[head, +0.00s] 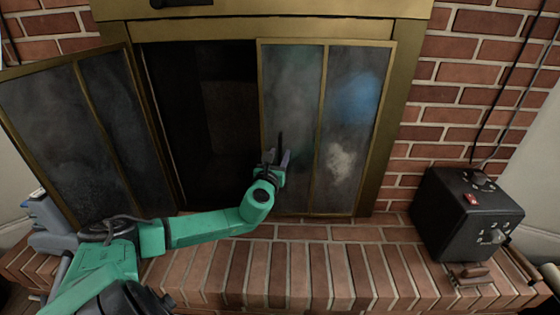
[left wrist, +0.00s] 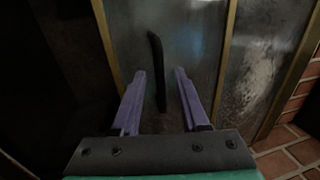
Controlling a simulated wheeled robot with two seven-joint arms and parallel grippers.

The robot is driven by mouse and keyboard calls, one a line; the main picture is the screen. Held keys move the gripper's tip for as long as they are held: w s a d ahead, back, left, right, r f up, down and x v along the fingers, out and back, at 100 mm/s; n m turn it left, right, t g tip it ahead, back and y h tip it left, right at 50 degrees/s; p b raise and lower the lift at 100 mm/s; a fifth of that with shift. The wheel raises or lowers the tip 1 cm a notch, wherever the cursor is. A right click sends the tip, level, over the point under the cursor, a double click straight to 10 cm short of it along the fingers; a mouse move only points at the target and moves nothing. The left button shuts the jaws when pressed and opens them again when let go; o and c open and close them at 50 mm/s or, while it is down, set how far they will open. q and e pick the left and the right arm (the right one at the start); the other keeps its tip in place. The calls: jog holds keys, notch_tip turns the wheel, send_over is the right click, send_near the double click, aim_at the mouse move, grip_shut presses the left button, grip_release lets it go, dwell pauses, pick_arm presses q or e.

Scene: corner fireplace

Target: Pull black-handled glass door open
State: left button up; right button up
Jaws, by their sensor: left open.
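The right glass door (head: 291,90) of the fireplace has a brass frame and smoky glass, and it stands closed. Its black handle (head: 280,144) is a slim upright bar near the door's left side. The left glass door (head: 108,85) is swung open to the left. My left gripper (head: 275,158) is at the right door, at the handle. In the left wrist view the handle (left wrist: 158,72) stands between the two open purple fingers (left wrist: 160,90), with a gap on each side. How far the fingertips are from the glass is hard to tell. My right gripper is not in view.
The dark firebox (head: 205,120) is open behind the left half. A brick hearth ledge (head: 300,265) runs below the doors. A black box with knobs and a red switch (head: 470,215) stands on the ledge at right. A brick wall (head: 450,90) is behind it.

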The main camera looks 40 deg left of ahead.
pick_arm(q)
jog(key=shift+w+a, duration=0.3)
jog(key=shift+w, duration=0.35)
grip_shut()
dwell(1.0)
